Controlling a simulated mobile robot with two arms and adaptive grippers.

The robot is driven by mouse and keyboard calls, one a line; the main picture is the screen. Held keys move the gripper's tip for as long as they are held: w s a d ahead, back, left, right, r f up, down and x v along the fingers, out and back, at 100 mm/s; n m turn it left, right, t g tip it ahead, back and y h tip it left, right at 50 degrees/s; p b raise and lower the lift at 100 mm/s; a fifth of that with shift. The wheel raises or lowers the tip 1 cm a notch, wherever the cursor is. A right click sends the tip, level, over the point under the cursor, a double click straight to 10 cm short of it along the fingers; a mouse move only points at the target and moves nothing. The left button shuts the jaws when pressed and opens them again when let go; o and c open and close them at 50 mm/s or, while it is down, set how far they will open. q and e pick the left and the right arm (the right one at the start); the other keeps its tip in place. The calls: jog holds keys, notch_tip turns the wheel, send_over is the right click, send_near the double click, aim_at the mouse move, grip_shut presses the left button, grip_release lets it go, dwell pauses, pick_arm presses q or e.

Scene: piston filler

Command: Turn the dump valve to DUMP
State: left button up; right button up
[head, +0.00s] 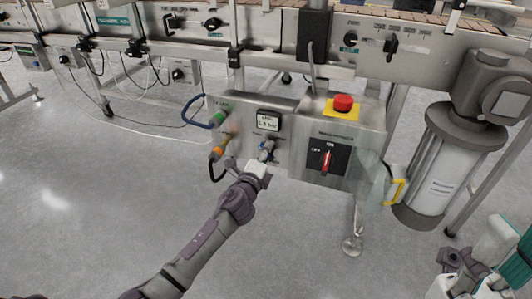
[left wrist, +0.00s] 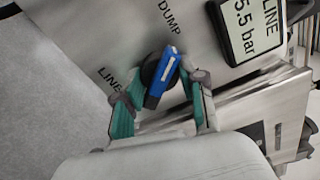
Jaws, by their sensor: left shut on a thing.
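The dump valve's blue handle (left wrist: 162,78) with a white stripe sits on a dark round boss on the steel panel. In the left wrist view its upper end lies toward the word DUMP (left wrist: 170,17), and the word LINE (left wrist: 110,80) is to its left. My left gripper (left wrist: 160,105) is shut on the handle, with a teal finger on each side. In the head view the valve (head: 266,149) is small and partly hidden by my left gripper (head: 262,160). My right gripper (head: 462,264) shows partly at the lower right, away from the panel; its jaws are unclear.
A display reading LINE 5.5 bar (left wrist: 258,25) is close to the valve. Right of it are a red emergency button (head: 343,102) and a red switch (head: 326,161). The floor in front is clear.

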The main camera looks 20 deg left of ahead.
pick_arm(q)
jog(key=shift+a+n, duration=0.1)
jog(key=shift+n, duration=0.8)
jog(key=o, duration=1.1)
jog(key=shift+o, duration=0.2)
jog(key=s, duration=1.2)
jog(key=shift+a, duration=0.2)
